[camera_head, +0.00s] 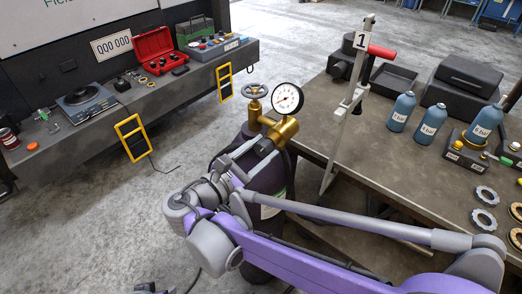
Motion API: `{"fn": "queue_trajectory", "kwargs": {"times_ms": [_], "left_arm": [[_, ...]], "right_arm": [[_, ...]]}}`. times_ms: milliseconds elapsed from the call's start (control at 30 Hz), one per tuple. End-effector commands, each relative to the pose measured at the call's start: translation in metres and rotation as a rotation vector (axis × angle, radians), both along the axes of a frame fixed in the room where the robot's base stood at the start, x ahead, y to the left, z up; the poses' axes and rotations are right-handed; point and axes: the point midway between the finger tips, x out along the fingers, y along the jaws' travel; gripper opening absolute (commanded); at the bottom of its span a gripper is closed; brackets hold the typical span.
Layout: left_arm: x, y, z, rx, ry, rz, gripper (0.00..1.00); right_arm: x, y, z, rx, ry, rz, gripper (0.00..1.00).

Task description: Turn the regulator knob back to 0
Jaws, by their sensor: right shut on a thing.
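A brass regulator (284,130) sits on top of a dark gas cylinder (272,180) in the head view. Its round white gauge (287,99) faces me; the needle reading is too small to tell. A grey valve handwheel (256,91) stands beside the gauge. My right gripper (262,147) reaches up to the near lower side of the regulator and is shut on the regulator knob, which is mostly hidden by the fingers. The knob's scale and its 0 mark cannot be seen.
A workbench (335,120) on the right carries several blue bottles (401,111), black trays (394,77), rings and a metal stand with a red handle (382,52). A bench (95,134) at left holds a red case (154,53) and instruments. Open floor lies between.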

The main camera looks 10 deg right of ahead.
Motion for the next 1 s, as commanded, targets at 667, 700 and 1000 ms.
{"fn": "queue_trajectory", "kwargs": {"times_ms": [667, 700, 1000], "left_arm": [[-0.0022, 0.0, -0.0094, 0.0, 0.004, 0.0, 0.5], [-0.0022, 0.0, -0.0096, 0.0, 0.004, 0.0, 0.5], [-0.0023, 0.0, -0.0103, 0.0, 0.004, 0.0, 0.5]], "right_arm": [[-0.0008, -0.0005, -0.0009, -0.298, 0.382, 0.0, 0.0], [-0.0009, -0.0005, -0.0008, -0.306, 0.393, 0.0, 0.0], [-0.001, -0.0006, -0.0007, -0.335, 0.43, -0.001, 0.0]]}}
